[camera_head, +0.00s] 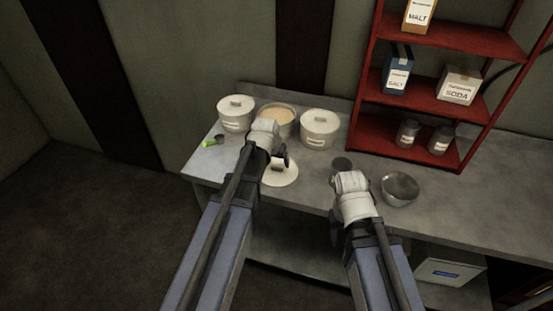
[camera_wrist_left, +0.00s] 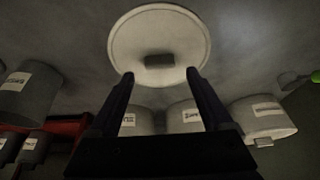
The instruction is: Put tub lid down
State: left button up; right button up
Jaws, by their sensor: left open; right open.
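The round white tub lid (camera_head: 283,177) lies flat on the grey counter, with a small block handle on top. In the left wrist view the lid (camera_wrist_left: 160,28) is seen whole, its handle between the line of my fingers. My left gripper (camera_wrist_left: 160,75) is open and empty, its fingertips apart at the lid's near edge in that view. In the head view my left gripper (camera_head: 282,160) is over the lid's far side. An open tub (camera_head: 275,117) with beige contents stands behind it. My right gripper (camera_head: 350,182) is over the counter, its fingers mostly hidden by its wrist.
A green-handled scoop (camera_head: 211,142) lies at the left edge. A metal bowl (camera_head: 400,190) and a dark disc (camera_head: 342,163) are near my right gripper. A red shelf (camera_head: 440,117) stands at the right.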

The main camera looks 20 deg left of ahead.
pick_arm(q)
jog(key=p+v, duration=0.7)
jog(key=v, duration=0.2)
jog(key=s+d+f+m+g, duration=0.1)
jog(key=s+d+g, duration=0.1)
jog(key=s+d, duration=0.4)
jog(key=s+d+f+m+g+y, duration=0.1)
jog(key=s+d+m+g, duration=0.1)
jog(key=s+d, duration=0.5)
jog(key=s+g, duration=0.1)
jog(key=s, duration=0.4)
jog(key=shift+s+d+y, duration=0.3)
jog(key=shift+s, duration=0.1)
